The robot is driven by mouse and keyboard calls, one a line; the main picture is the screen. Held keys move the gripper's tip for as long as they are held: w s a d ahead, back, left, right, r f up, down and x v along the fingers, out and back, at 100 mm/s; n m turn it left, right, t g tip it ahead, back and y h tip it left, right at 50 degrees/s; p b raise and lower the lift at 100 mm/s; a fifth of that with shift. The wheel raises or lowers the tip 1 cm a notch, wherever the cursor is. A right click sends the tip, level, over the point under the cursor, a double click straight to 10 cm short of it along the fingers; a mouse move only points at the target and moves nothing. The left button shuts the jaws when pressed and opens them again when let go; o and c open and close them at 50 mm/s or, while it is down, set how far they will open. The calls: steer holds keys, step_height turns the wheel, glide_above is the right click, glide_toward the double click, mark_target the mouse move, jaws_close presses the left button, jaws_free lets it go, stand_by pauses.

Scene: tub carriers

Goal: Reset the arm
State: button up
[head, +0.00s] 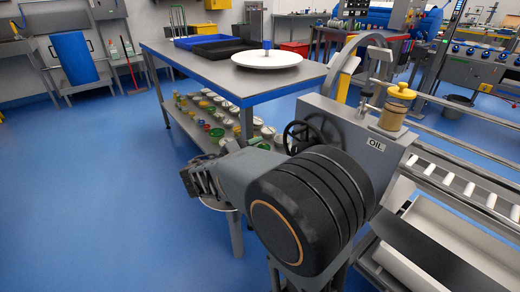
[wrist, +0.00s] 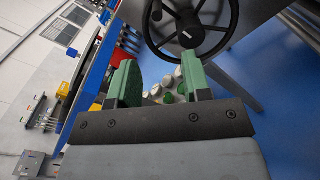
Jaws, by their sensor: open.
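My arm reaches forward over the floor in the middle of the head view, in front of the table and left of the oil machine. My gripper (wrist: 160,85) shows in the wrist view with two green fingers spread apart. Nothing is between the fingers close up; small tubs on the lower shelf show in the gap far behind them. In the head view the gripper end (head: 200,180) is small and partly hidden by my arm.
A steel table (head: 205,72) carries a white round plate (head: 285,60) and a blue tray (head: 203,41). Several tubs stand on its lower shelf. A black handwheel (head: 303,137) and a machine marked OIL (head: 350,125) stand close to my arm. Blue floor at left is clear.

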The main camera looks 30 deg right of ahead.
stand_by(0.4)
steer(key=s+a+r+m+g+y+p, duration=0.1)
steer(key=s+a+r+m+y+p, duration=0.3)
steer(key=s+r+y+p, duration=0.95)
steer(key=w+a+r+m+t+y+p, duration=0.3)
steer(key=a+r+m+p, duration=0.3)
steer(key=p, duration=1.3)
steer(key=a+r+y, duration=0.1)
steer(key=a+r, duration=0.1)
steer(key=a, duration=0.1)
steer(key=shift+w+a+r+m, duration=0.35)
steer(key=shift+a+m, duration=0.05)
steer(key=shift+y, duration=0.25)
